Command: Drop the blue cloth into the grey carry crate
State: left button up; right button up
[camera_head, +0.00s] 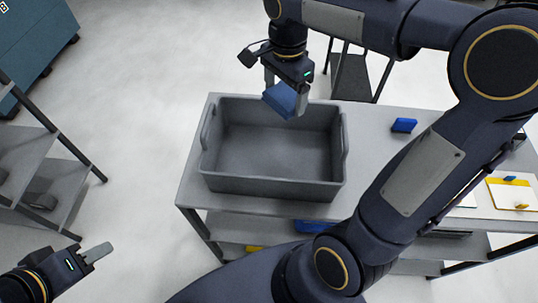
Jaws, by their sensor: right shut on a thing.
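The blue cloth (281,100) is a folded blue piece between the fingers of my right gripper (286,98), which is shut on it. The gripper points down and holds the cloth above the far rim of the grey carry crate (275,187). The crate stands on the left part of the grey table, and the inside that I can see is empty. My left gripper (98,253) is at the lower left, away from the table; I cannot tell whether its fingers are apart.
A blue block-like item (404,125) lies on the table (375,120) right of the crate. A yellow-and-white item (513,193) lies further right. My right arm crosses the table's right part. A grey shelf rack (60,165) stands at the left, with free floor between.

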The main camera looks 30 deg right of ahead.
notch_tip(320, 180, down, 2)
jog(key=shift+f+b, duration=0.15)
jog(key=shift+b, duration=0.45)
pick_arm(q)
notch_tip(320, 180, down, 2)
jog(key=shift+f, duration=0.1)
pick_arm(e)
jog(key=o, duration=0.9)
jog(key=shift+r, duration=3.95)
pick_arm(q)
jog(key=shift+f, duration=0.1)
pick_arm(e)
jog(key=s+a+f+n+t+y, duration=0.2)
jog(key=s+f+n, duration=0.3)
jog(key=s+n, duration=0.2)
jog(key=s+a+f+n+t+y, duration=0.1)
jog(key=s+a+f+n+t, duration=0.1)
jog(key=s+f+n, duration=0.4)
jog(key=s+t, duration=0.1)
jog(key=s, duration=0.3)
jog(key=shift+f+n+t+y, duration=0.15)
jog(key=shift+n+t+y, duration=0.15)
jog(key=shift+n+y, duration=0.1)
